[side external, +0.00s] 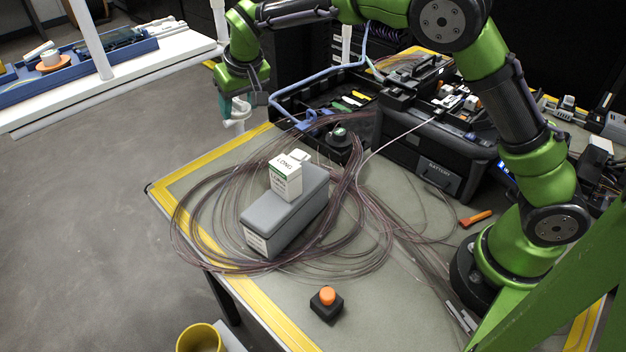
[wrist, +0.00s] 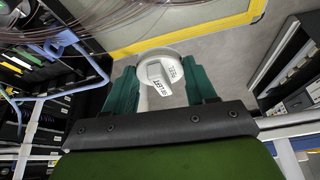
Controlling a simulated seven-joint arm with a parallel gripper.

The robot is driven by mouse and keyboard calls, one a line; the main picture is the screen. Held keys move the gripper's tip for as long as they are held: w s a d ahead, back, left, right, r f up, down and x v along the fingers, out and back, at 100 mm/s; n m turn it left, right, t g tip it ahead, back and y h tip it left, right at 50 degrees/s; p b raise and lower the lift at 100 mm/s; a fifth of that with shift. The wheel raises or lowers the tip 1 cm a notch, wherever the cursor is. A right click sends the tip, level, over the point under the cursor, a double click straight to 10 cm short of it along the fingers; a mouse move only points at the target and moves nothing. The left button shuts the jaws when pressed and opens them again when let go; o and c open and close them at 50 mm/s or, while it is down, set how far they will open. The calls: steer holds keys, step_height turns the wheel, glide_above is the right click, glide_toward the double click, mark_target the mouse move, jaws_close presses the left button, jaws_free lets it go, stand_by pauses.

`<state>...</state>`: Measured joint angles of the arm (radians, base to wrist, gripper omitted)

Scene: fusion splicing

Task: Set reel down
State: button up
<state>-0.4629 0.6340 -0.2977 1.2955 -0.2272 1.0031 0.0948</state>
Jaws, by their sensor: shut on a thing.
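My gripper (side external: 236,112) is at the upper left, beyond the table's far left edge, with its teal fingers pointing down. It is shut on a small white reel (side external: 237,124), which hangs below the fingers, clear of any surface. In the wrist view, the reel (wrist: 152,74) sits between the two teal fingers, with a white labelled block showing at its middle. Grey floor shows behind it. The fingers partly hide the reel's sides.
Coiled fibre (side external: 190,225) lies around a grey box (side external: 285,218) with a white carton (side external: 286,178) on it. A black case (side external: 430,150) and open toolbox stand behind. A blue tray (side external: 85,62) is on a white bench at left. An orange button (side external: 327,296) is near the front.

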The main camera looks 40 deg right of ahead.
steer(key=s+d+m+g+h, duration=0.1)
steer(key=s+d+m+g, duration=0.3)
steer(key=s+m, duration=0.7)
steer(key=s+d+m+g, duration=0.1)
steer(key=s+d+m, duration=0.55)
steer(key=s, duration=0.95)
steer(key=s+d+m+g+h, duration=0.1)
steer(key=s+d+m+g, duration=0.3)
steer(key=s+m, duration=0.75)
steer(key=shift+n+t, duration=0.3)
steer(key=shift+n, duration=0.5)
steer(key=x, duration=0.3)
steer(key=w+a+x, duration=0.1)
steer(key=x, duration=0.2)
steer(key=f+x, duration=0.1)
steer(key=x, duration=0.2)
steer(key=shift+w+a, duration=0.2)
steer(key=shift+w, duration=0.05)
steer(key=shift+w+f, duration=0.15)
steer(key=shift+f, duration=0.35)
glide_above(379, 184)
steer(key=shift+w+a+f, duration=0.25)
steer(key=shift+f, duration=0.15)
steer(key=shift+w+a+f, duration=0.2)
steer(key=shift+f, duration=0.2)
steer(key=shift+w+f, duration=0.1)
steer(key=shift+f, duration=1.65)
steer(key=shift+f, duration=0.15)
steer(key=o, duration=1)
steer(key=shift+o, duration=0.2)
